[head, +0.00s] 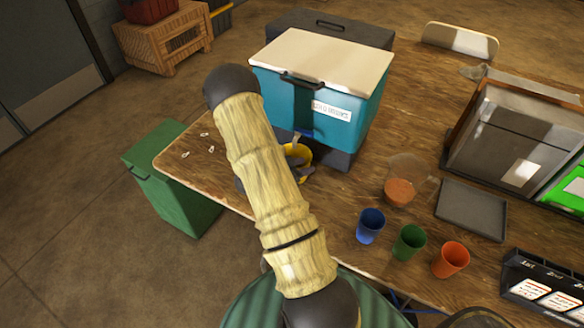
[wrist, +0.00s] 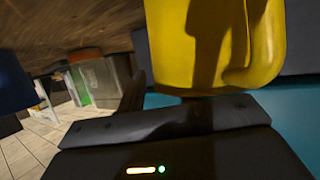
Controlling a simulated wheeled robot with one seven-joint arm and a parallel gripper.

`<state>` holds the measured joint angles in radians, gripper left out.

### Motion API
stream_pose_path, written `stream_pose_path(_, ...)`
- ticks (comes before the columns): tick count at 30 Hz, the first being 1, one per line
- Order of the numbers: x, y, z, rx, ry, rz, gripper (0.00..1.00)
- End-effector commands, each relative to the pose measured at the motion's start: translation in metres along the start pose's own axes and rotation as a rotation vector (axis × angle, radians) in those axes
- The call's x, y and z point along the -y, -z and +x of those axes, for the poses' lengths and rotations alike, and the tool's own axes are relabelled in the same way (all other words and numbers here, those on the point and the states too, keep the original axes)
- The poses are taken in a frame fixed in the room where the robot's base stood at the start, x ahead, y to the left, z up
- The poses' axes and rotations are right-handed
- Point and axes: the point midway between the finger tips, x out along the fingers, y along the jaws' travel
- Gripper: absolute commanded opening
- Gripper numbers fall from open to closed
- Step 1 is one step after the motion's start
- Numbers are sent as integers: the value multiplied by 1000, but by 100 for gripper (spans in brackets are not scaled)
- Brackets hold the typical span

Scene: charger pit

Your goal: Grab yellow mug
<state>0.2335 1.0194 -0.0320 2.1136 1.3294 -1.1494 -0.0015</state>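The yellow mug (head: 303,152) stands on the wooden table in front of the teal cooler, partly hidden by my arm and gripper in the head view. In the wrist view the yellow mug (wrist: 215,45) fills the upper right, very close, with a dark shadow on its side. My gripper (head: 298,166) is at the mug, mostly covered by my arm. In the wrist view the dark gripper body (wrist: 170,122) lies just below the mug. I cannot tell whether its fingers are closed on the mug or whether they touch it.
The teal cooler (head: 345,105) with a white lid stands right behind the mug. Blue (head: 370,226), green (head: 409,243) and orange (head: 450,260) cups stand to the right, near a grey tray (head: 471,210). A green bin (head: 172,180) stands beside the table's left edge.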

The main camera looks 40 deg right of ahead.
Motion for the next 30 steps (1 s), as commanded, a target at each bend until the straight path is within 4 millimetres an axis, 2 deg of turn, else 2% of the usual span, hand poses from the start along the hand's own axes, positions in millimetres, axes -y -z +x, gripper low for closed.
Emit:
stream_pose_path(8, 0, 0, 0, 0, 0, -1, 32)
stream_pose_path(13, 0, -1, -1, 0, 2, -1, 0)
stream_pose_path(30, 0, 2, -1, 0, -1, -1, 0)
